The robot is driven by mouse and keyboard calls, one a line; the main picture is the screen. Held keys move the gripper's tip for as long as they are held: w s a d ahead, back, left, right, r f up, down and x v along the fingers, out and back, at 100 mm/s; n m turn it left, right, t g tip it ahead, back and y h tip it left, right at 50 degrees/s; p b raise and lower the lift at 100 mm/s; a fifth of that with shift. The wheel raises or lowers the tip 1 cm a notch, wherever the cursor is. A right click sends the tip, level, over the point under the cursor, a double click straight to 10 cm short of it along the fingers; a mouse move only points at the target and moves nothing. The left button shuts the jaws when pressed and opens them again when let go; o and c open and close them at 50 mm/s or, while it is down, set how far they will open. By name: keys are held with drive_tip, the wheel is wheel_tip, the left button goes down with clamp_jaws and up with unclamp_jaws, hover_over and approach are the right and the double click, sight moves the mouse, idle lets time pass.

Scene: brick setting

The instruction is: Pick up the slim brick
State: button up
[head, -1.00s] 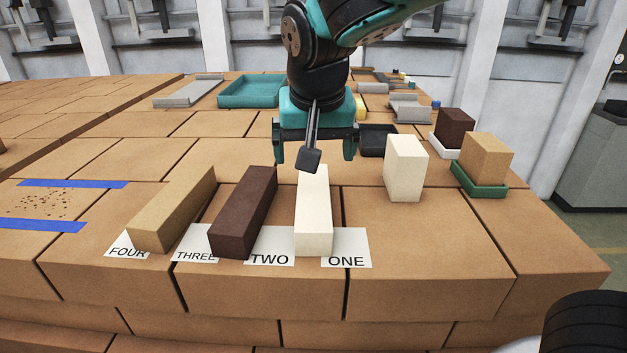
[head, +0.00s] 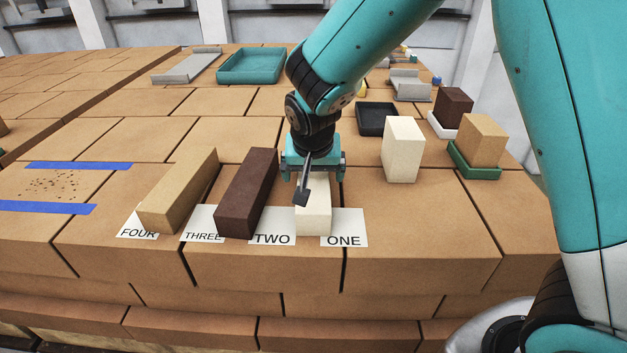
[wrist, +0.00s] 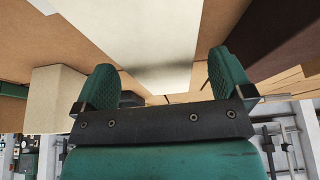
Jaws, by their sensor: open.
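The slim white brick (head: 314,218) lies lengthwise on the brick surface, its near end between the TWO and ONE cards. My gripper (head: 313,175) is open over its far part, fingers pointing down, and hides that part in the head view. In the wrist view, the white brick (wrist: 140,40) runs between the two fingers of my gripper (wrist: 165,82), with room on either side. I cannot tell whether the fingertips are beside the brick or just above it. Nothing is held.
A dark brown brick (head: 246,195) lies close on the left, with a tan brick (head: 180,190) beyond it. A cream block (head: 403,150) stands upright to the right. Further right are a tan block (head: 482,140) on a green tray and a dark block (head: 453,108).

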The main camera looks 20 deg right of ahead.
sight(313, 177)
drive_tip(key=shift+p+x, duration=0.4)
drive_tip(key=shift+x, duration=1.35)
drive_tip(key=c, duration=1.4)
drive_tip(key=shift+r, duration=0.1)
drive_tip(key=shift+r, duration=0.15)
